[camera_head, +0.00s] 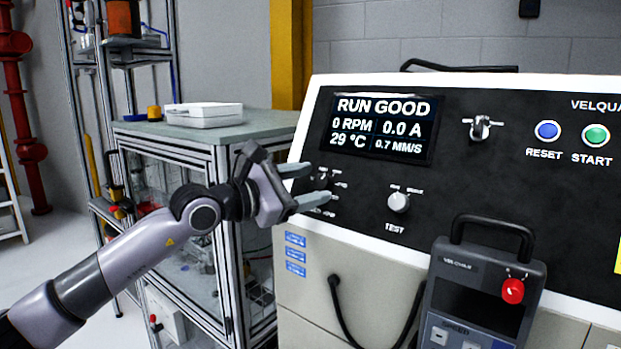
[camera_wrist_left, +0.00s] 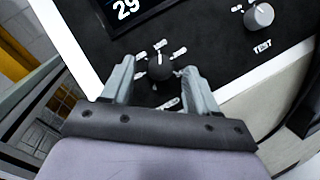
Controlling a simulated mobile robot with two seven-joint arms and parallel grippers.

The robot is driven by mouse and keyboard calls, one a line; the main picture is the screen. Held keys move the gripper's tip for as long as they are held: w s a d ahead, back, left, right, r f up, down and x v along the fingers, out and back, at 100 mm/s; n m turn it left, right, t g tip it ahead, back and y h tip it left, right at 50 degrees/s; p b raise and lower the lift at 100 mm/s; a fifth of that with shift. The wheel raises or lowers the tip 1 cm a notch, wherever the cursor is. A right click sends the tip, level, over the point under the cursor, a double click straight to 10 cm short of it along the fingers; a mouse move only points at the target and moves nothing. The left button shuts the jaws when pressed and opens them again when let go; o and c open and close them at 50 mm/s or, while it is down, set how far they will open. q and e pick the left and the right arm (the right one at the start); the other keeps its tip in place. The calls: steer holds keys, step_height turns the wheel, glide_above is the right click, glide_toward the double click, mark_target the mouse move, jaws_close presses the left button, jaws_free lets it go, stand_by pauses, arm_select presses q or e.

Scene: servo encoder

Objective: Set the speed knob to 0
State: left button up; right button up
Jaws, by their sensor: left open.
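A dark round knob (camera_head: 321,180) with several small labels around it sits at the lower left of the black control panel. It also shows in the wrist view (camera_wrist_left: 160,69), with a white mark toward the top of that picture. Its labels are too small to read. My left gripper (camera_head: 312,184) is open, with one finger on either side of this knob; I cannot tell whether they touch it. In the wrist view the left gripper (camera_wrist_left: 157,70) has visible gaps beside the knob. My right gripper is not in view.
A display (camera_head: 382,126) reads RUN GOOD, 0 RPM. A silver TEST knob (camera_head: 398,202) sits to the right. Farther right are another switch (camera_head: 480,128), a blue RESET button (camera_head: 547,131) and a green START button (camera_head: 595,137). A handheld pendant (camera_head: 482,292) stands in front.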

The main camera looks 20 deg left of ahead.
arm_select(q)
steer(key=shift+w+d, duration=0.3)
steer(key=shift+w, duration=0.05)
steer(key=c, duration=1)
